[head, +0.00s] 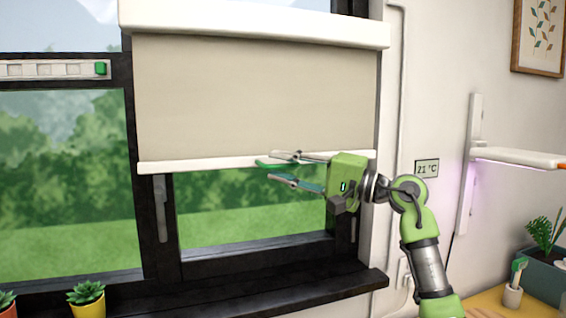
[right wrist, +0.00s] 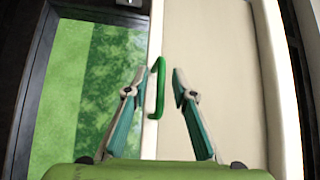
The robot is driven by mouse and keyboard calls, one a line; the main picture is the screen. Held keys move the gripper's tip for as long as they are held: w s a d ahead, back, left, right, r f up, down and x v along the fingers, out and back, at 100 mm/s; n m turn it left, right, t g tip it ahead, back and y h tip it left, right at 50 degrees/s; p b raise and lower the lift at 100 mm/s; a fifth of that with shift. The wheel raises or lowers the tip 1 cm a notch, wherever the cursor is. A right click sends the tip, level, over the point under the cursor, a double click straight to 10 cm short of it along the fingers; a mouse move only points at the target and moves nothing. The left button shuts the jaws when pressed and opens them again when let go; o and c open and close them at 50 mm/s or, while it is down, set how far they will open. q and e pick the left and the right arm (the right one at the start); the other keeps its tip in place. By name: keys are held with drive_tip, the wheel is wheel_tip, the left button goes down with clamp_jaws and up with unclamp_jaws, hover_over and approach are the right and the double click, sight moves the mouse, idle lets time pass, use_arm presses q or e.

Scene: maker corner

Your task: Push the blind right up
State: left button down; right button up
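The beige roller blind (head: 255,95) hangs partway down the window, under its white top casing. Its white bottom bar (head: 200,164) has a green handle (head: 262,164). In the right wrist view the handle (right wrist: 157,88) stands beside the bar, between the two fingertips. My right gripper (head: 281,168) is in front of the bar, one finger above the handle and one below it. The fingers are open, with gaps to the handle in the wrist view (right wrist: 155,86). Part of the bar is hidden behind the gripper. My left gripper is not in view.
The dark window frame (head: 158,255) and sill (head: 240,281) lie below. Potted plants (head: 87,298) stand at the lower left.

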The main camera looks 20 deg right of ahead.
sight(283, 42)
clamp_jaws()
wheel_tip(283, 42, up, 25)
drive_tip(key=p, duration=1.3)
drive_tip(key=shift+r+p, duration=0.2)
drive_tip(key=shift+p, duration=0.1)
drive_tip(key=shift+s+d+r, duration=0.1)
drive_tip(key=shift+s+d, duration=0.05)
unclamp_jaws()
